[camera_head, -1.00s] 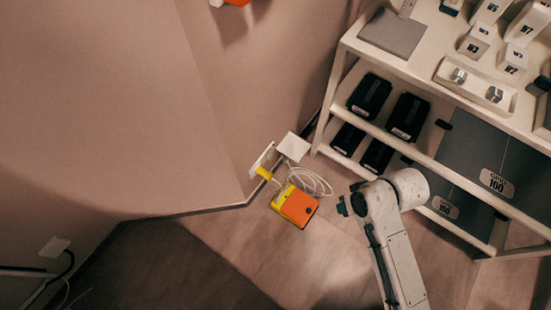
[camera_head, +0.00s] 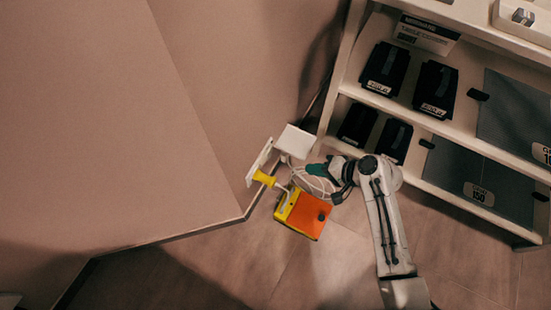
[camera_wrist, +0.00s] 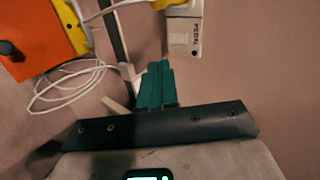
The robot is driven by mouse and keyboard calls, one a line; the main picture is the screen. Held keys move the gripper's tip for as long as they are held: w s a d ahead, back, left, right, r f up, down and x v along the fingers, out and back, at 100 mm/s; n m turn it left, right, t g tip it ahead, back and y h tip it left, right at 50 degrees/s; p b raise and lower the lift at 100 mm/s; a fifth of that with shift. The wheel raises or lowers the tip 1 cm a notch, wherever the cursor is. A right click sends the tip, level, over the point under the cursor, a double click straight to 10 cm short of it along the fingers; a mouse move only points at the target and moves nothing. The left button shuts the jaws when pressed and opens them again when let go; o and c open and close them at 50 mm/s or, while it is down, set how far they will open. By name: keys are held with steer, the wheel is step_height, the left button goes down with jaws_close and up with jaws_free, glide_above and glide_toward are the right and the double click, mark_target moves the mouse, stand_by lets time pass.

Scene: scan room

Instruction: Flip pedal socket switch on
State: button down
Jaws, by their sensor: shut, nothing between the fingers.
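The pedal socket is a white wall plate (camera_head: 259,162) low on the wall, with a yellow plug (camera_head: 264,178) in it. In the wrist view the socket (camera_wrist: 186,38) is at top centre, marked with a label starting "PEDAL", with the yellow plug (camera_wrist: 166,4) at the top edge. The switch's position is too small to tell. My gripper (camera_head: 318,169) has green fingers, shut and empty. In the wrist view the fingers (camera_wrist: 156,72) point towards the wall, below and left of the socket in the picture, apart from it.
The orange-and-yellow pedal (camera_head: 303,214) stands on the floor, with a black knob and a coiled white cable (camera_head: 312,181) beside it. A white box (camera_head: 295,141) is next to the socket. A shelf unit (camera_head: 333,100) stands to the right. The floor left of the pedal is clear.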

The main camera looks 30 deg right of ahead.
steer(key=shift+w+d+f+m+t+b, duration=0.15)
steer(key=shift+w+f+m+b, duration=0.1)
steer(key=shift+w+f, duration=0.2)
steer(key=shift+w+d+f+m+t+b, duration=0.1)
steer(key=shift+w+f+m+t, duration=0.05)
steer(key=shift+w+f+m, duration=0.2)
steer(key=shift+w, duration=0.1)
steer(key=b, duration=0.6)
glide_toward(269, 155)
steer(key=f+x, duration=0.1)
steer(key=x, duration=0.6)
steer(key=shift+s+d+f, duration=0.2)
steer(key=shift+d+f, duration=0.1)
steer(key=shift+d, duration=0.05)
steer(key=shift+w+a+f, duration=0.1)
